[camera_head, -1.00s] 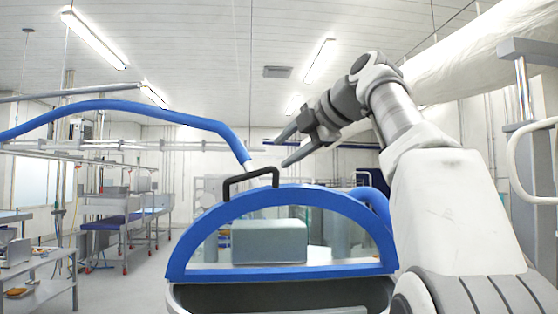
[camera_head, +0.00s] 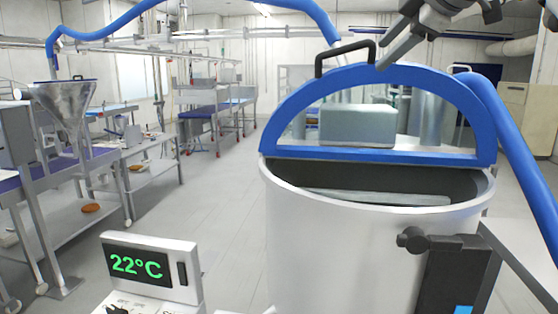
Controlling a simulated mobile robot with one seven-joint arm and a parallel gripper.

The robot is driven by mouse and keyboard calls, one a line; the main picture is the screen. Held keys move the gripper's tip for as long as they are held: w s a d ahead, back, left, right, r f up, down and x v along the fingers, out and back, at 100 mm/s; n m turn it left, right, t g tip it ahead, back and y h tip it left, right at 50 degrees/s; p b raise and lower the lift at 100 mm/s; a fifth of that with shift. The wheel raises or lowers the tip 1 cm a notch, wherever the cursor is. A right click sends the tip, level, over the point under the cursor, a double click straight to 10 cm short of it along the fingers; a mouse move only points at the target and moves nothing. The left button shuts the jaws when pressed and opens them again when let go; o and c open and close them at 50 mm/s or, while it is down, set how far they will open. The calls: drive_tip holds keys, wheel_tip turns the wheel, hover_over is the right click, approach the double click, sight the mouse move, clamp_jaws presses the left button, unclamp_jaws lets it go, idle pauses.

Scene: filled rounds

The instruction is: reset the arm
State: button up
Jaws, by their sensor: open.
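My gripper (camera_head: 395,40) shows at the top right of the head view, and its upper parts are cut off by the picture edge. Its jaws are open and I see nothing held between them. A dark finger points down and left, close to the top of a blue-rimmed clear lid (camera_head: 375,76). I cannot tell whether the finger touches the lid. A black lid handle (camera_head: 345,50) stands just left of the finger. The lid stands raised over a large pale round vessel (camera_head: 340,235), whose dark inside shows.
A display panel reading 22°C (camera_head: 138,264) stands at the lower left. A dark box with a round knob (camera_head: 455,272) sits at the vessel's right front. A blue hose (camera_head: 515,155) runs down the right. Steel tables and a metal funnel (camera_head: 68,105) stand left; the middle floor is clear.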

drive_tip(key=s+a+f+m+g+h+b, duration=0.1)
drive_tip(key=s+f+m, duration=0.4)
drive_tip(key=f, duration=0.9)
drive_tip(key=s+a+f+m+g+h, duration=0.1)
drive_tip(key=s+a+f+m+g, duration=0.1)
drive_tip(key=s+f+m, duration=0.4)
drive_tip(key=s+a+f+m+g+h+b, duration=0.1)
drive_tip(key=s+f+m, duration=0.4)
drive_tip(key=s+f, duration=0.9)
wheel_tip(320, 180, down, 8)
drive_tip(key=shift+a+f+m+g+b, duration=0.1)
drive_tip(key=shift+a+m+g+b, duration=0.3)
drive_tip(key=shift+a+g, duration=0.6)
drive_tip(key=shift+s+d, duration=0.1)
drive_tip(key=shift+d, duration=0.05)
